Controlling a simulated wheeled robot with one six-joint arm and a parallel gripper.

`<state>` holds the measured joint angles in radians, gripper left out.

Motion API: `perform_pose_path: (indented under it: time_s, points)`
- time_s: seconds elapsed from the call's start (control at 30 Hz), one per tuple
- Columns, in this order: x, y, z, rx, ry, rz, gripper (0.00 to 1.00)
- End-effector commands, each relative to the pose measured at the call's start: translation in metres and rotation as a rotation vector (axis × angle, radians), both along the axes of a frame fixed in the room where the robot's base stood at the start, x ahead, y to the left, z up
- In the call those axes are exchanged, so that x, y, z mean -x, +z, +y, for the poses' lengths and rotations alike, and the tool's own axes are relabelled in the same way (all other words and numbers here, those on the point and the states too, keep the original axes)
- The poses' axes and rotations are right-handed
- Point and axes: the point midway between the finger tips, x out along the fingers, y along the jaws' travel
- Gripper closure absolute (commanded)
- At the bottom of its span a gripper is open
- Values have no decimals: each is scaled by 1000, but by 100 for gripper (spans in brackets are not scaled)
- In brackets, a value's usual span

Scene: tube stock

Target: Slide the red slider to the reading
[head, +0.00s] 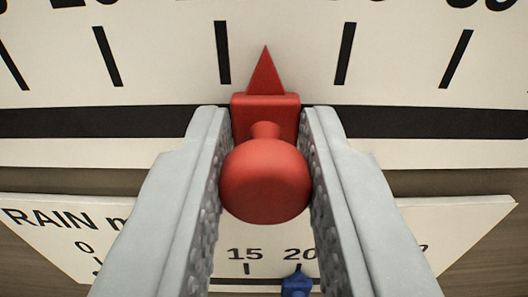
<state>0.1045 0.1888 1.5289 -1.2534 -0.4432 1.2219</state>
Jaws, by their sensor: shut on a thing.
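The red slider (265,181) has a round knob, a square block and a pointer facing up. It sits on the black slot (430,122) of a cream scale board (180,60). The pointer's tip lies between two tick marks, nearer the left one (222,52). The right one (345,53) is farther off. The scale's numbers are cut off by the top edge of the view, so I cannot read them fully. My gripper (265,128) is shut on the red slider's knob, with one padded finger on each side.
Below is a second cream board (460,225) marked RAIN, with 0, 15 and 20 readable. A blue slider (297,283) stands there just under the 20. My fingers hide part of this board. A brown wooden surface (470,182) shows between the boards.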

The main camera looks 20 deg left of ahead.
Motion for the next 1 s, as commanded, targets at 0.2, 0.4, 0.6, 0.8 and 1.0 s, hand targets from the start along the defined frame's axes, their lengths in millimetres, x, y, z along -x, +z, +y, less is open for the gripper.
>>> perform_pose_path:
  time_s: [0.2,0.4,0.6,0.8,1.0]
  points:
    - [-14,1,-44,0,-4,-1,100]
    - [-19,2,-62,-1,-1,-2,100]
    - [-20,2,-63,0,-1,-1,100]
    - [-20,2,-63,0,-1,-1,62]
    - [-20,1,-63,0,-1,-1,58]
